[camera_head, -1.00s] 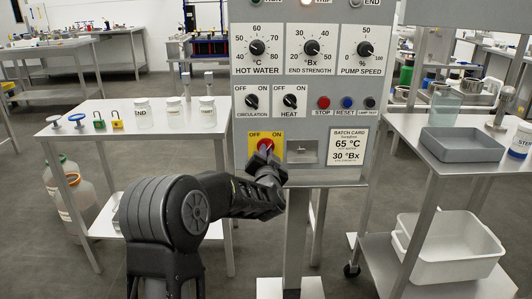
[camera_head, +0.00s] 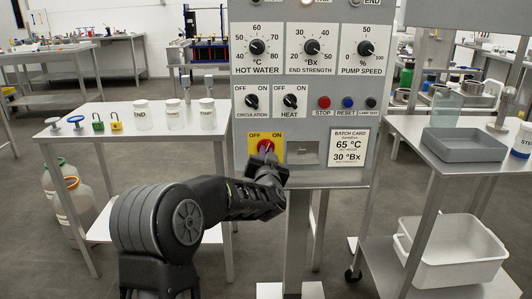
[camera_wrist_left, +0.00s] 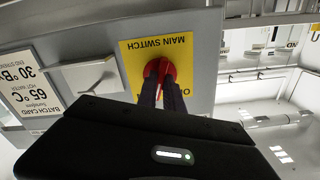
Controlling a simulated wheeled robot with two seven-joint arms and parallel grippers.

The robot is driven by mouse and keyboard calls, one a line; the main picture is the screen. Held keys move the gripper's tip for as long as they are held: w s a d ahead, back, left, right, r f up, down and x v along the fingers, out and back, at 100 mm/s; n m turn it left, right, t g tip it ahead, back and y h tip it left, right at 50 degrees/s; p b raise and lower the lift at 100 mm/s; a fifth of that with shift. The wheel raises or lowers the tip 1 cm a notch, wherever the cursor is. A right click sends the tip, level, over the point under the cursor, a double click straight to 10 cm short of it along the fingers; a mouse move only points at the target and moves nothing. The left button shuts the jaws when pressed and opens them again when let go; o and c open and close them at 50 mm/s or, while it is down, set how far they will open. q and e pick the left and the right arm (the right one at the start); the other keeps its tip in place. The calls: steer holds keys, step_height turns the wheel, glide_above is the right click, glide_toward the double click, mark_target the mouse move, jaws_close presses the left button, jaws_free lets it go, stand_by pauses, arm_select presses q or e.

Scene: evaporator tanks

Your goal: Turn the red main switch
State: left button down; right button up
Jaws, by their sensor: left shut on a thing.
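The red main switch (camera_head: 265,145) sits on a yellow plate (camera_head: 252,154) marked OFF and ON, low on the grey control panel. My left gripper (camera_head: 266,157) comes up from below and its fingers are shut on the red knob. In the left wrist view the red knob (camera_wrist_left: 159,70) is between the two dark fingertips (camera_wrist_left: 161,86), and the yellow plate (camera_wrist_left: 180,52) appears upside down with MAIN SWITCH on it. The gripper hides part of the knob and plate. The right gripper does not show.
A latch plate (camera_head: 303,153) and a batch card (camera_head: 348,146) are right of the switch. CIRCULATION and HEAT knobs (camera_head: 289,101) are above. A white table (camera_head: 100,122) with jars and padlocks stands left. A grey tray (camera_head: 464,145) rests on a right-hand table.

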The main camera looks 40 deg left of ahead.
arm_select(q)
steer(key=shift+n, duration=0.6)
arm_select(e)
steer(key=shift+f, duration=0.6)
arm_select(q)
steer(key=shift+f+b, duration=0.1)
steer(key=shift+b, duration=0.3)
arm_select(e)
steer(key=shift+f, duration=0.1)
arm_select(q)
steer(key=shift+n+b, duration=0.75)
steer(key=shift+n, duration=0.35)
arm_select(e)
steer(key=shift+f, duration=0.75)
